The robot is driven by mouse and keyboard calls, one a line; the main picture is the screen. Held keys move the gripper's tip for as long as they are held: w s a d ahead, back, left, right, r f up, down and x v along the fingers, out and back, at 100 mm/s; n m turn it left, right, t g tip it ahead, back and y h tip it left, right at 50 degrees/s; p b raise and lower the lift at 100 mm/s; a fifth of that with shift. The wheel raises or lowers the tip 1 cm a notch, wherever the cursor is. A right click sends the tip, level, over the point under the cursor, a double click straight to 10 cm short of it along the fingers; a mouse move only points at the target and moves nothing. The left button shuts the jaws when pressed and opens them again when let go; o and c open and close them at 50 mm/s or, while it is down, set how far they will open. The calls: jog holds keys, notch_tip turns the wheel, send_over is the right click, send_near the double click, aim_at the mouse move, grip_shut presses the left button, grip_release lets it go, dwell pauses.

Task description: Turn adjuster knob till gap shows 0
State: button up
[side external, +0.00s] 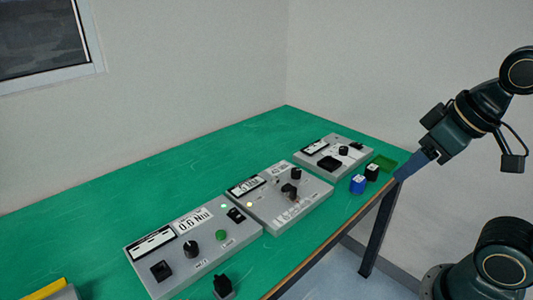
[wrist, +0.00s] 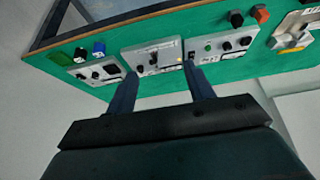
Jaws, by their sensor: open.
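Three grey control boxes stand on the green table. The near box (side external: 160,262) has a display that seems to read 0.0 or 0.6, and a black knob (side external: 190,248). The middle box (side external: 262,212) has a small display (side external: 246,186), too blurred to read surely, and a black knob (side external: 295,174). The far box (side external: 318,160) has a smaller knob (side external: 343,151). I cannot tell which knob is the gap adjuster. My gripper (side external: 408,168) is open and empty, above the table's right edge, apart from all boxes. In the wrist view its fingers (wrist: 158,75) straddle the sight of the middle box (wrist: 150,62).
A blue block (side external: 358,184), a black block (side external: 372,172) and a green tray (side external: 385,162) lie near the right edge. A loose black knob-like part (side external: 223,287) sits at the front edge. A yellow-topped grey object (side external: 52,291) is at lower left. The back of the table is clear.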

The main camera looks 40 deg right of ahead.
jog(key=w+d+r+m+g, duration=0.15)
jog(key=w+r, duration=0.25)
jog(key=w, duration=0.6)
jog(key=m+g, duration=0.4)
jog(key=m, duration=0.1)
send_over(296, 170)
notch_tip(296, 170, down, 18)
jog(key=shift+r+n, duration=0.15)
jog(key=shift+n, duration=0.1)
notch_tip(296, 170, down, 14)
jog(key=shift+r, duration=0.1)
jog(key=shift+c, duration=0.4)
